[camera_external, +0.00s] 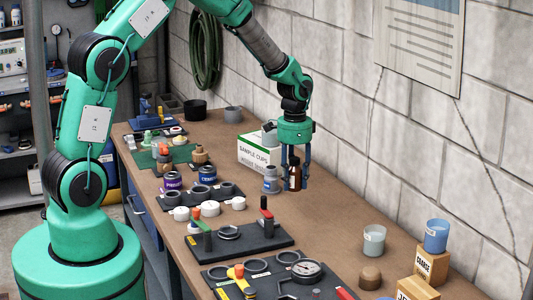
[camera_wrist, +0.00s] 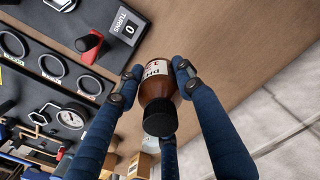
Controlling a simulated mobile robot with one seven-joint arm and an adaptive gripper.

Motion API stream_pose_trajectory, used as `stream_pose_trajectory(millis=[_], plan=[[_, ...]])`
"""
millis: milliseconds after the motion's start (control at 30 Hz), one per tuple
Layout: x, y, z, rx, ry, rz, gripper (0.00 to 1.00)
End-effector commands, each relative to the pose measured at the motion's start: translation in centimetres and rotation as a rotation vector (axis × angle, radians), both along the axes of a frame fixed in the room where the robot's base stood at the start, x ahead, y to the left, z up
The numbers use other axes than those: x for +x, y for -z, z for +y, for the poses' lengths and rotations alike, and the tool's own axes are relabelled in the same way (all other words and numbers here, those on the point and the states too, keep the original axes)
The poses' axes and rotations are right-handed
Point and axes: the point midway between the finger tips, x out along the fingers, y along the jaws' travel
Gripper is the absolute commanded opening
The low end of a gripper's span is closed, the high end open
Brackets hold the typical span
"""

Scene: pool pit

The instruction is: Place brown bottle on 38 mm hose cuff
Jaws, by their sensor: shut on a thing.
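My gripper (camera_external: 296,182) is shut on the brown bottle (camera_external: 295,175), above the brown bench near the sample cups box. In the wrist view, the bottle (camera_wrist: 159,88) sits between the blue fingers, with its black cap toward the camera and a white label on its side. Several dark rings lie on a black board at the bench's near end; one ring (camera_external: 257,266) shows there, and another ring (camera_wrist: 49,67) shows in the wrist view. Their size labels are too small to read, so I cannot tell which is the 38 mm hose cuff.
A grey-blue jar (camera_external: 270,181) stands close left of the bottle. The sample cups box (camera_external: 259,150) is behind. A black board with a red-handled part (camera_external: 266,216) and a gauge (camera_external: 306,268) are nearer. Bare bench lies to the right, before the block wall (camera_external: 345,125).

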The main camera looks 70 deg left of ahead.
Motion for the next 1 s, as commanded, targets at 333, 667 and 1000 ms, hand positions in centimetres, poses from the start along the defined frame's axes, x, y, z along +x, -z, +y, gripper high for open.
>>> stream_pose_trajectory(millis=[333, 667, 1000], plan=[[-4.9, -1.0, 10.3, -0.001, -0.043, -0.003, 0.07], [-8.8, -1.5, 16.2, -0.002, -0.063, -0.003, 0.07], [-9.6, -1.5, 17.2, -0.001, -0.065, -0.005, 0.07]])
